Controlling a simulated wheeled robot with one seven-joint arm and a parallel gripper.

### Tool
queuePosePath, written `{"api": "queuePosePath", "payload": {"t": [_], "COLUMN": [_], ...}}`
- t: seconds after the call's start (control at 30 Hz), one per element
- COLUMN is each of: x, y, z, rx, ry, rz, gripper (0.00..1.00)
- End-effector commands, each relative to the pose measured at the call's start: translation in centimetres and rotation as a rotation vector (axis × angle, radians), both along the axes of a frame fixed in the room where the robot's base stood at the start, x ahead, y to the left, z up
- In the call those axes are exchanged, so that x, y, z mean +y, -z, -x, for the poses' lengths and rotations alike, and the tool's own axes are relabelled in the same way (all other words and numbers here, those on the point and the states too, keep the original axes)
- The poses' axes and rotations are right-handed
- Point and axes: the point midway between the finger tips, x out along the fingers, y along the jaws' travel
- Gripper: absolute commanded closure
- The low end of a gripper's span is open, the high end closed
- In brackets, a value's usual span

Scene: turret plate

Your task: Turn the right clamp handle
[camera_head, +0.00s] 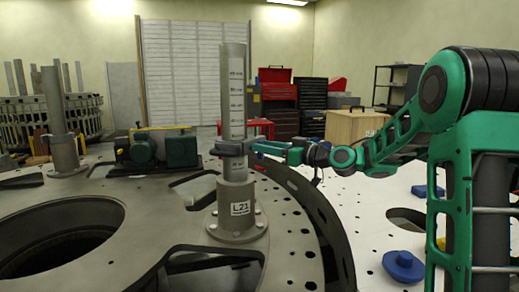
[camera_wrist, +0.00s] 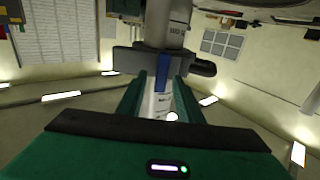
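A grey upright post (camera_head: 233,95) with a printed scale stands on a flanged base labelled L21 (camera_head: 238,208). A dark grey clamp (camera_head: 232,148) sits around the post, and it also shows in the wrist view (camera_wrist: 128,60). A blue part (camera_wrist: 162,72), seemingly the clamp handle, shows at the clamp's near side. My gripper (camera_head: 268,149) reaches in from the right at clamp height. In the wrist view its two green fingers (camera_wrist: 160,85) are apart, one on each side of the blue part, with gaps visible. Contact cannot be made out.
The post stands on a grey turret plate (camera_head: 130,240) with large openings. A green motor unit (camera_head: 160,150) and another post (camera_head: 60,125) are at left. A blue knob (camera_head: 403,266) lies on the white surface at right. Red and black tool cabinets stand behind.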

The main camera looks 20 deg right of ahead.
Motion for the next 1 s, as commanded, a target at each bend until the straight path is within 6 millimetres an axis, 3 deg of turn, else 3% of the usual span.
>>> {"api": "queuePosePath", "payload": {"t": [0.2, 0.53, 0.7, 1.0], "x": [1.2, 1.4, 1.4, 1.3], "y": [0.0, 0.0, 0.0, 0.0], "z": [-1.5, -1.7, -1.7, -1.8], "rx": [0.0, 0.0, 0.0, 0.012], "ry": [0.0, 0.0, 0.001, 0.002], "rz": [0.0, 0.0, 0.0, -0.015], "gripper": [0.67, 0.67, 1.0, 1.0]}}
